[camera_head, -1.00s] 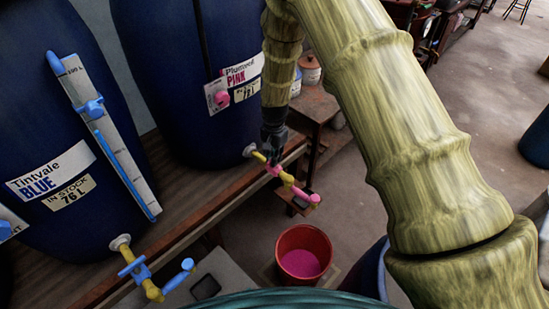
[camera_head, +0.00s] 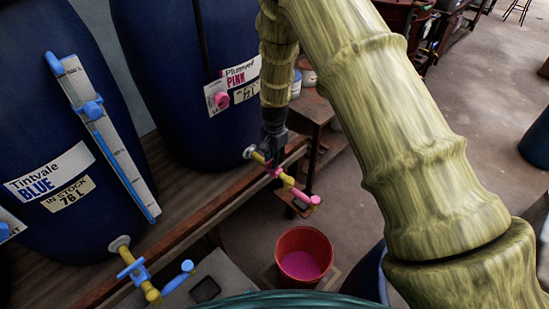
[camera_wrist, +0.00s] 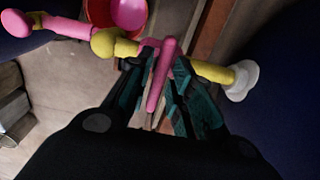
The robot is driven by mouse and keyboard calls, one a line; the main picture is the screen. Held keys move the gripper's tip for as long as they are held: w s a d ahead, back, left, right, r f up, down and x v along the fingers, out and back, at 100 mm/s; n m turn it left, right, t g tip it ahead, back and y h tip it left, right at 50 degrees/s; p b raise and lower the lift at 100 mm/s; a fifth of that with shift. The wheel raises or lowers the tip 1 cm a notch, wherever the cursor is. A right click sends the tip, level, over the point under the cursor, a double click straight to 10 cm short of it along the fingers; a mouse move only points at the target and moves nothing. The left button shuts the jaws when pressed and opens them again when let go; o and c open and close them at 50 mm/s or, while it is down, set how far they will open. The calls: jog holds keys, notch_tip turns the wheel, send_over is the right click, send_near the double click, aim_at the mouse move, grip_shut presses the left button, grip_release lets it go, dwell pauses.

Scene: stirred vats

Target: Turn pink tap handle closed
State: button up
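The pink tap handle (camera_wrist: 163,72) is a straight bar. In the wrist view it lies crosswise to the yellow tap pipe (camera_wrist: 214,72). In the head view the handle (camera_head: 275,171) is small and partly hidden by my gripper (camera_head: 272,150), which reaches it from above. In the wrist view my gripper (camera_wrist: 164,62) has one finger on each side of the handle. The fingers stand apart with narrow gaps beside the bar; firm contact is not clear. The tap comes out of the blue vat labelled "Plumveil PINK" (camera_head: 242,72) and ends in a pink-tipped spout (camera_head: 315,200).
A red bucket (camera_head: 304,233) holding pink liquid stands below the spout. The wooden shelf edge (camera_head: 215,203) runs beneath the vats. The Tintvale BLUE vat's tap (camera_head: 137,270) juts out at the lower left. Open floor (camera_head: 480,110) lies to the right.

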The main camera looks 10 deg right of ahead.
jog(key=shift+o, duration=0.2)
notch_tip(320, 180, up, 12)
dwell(0.8)
dwell(0.3)
